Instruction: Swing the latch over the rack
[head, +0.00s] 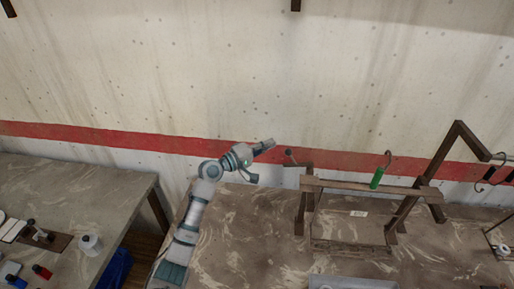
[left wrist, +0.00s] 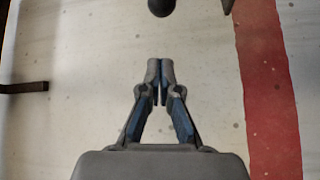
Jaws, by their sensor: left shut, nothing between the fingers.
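The wooden rack (head: 318,185) stands on the marbled bench, with a top rail across its uprights. A green-handled hook (head: 377,178) hangs on that rail. What looks like the latch, a short arm with a dark round knob (head: 289,152), sticks up at the rack's left end. The dark knob (left wrist: 161,7) also shows at the top edge of the left wrist view, beyond the fingertips. My left gripper (head: 270,143) is just left of the knob, apart from it. In the left wrist view its fingers (left wrist: 160,68) are together and empty. My right gripper is out of view.
A tall dark bracket (head: 455,140) rises at the rack's right, with hooks (head: 495,170) near the right edge. A grey tray (head: 350,284) lies at the front. A second table (head: 75,190) with bottles is at the left.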

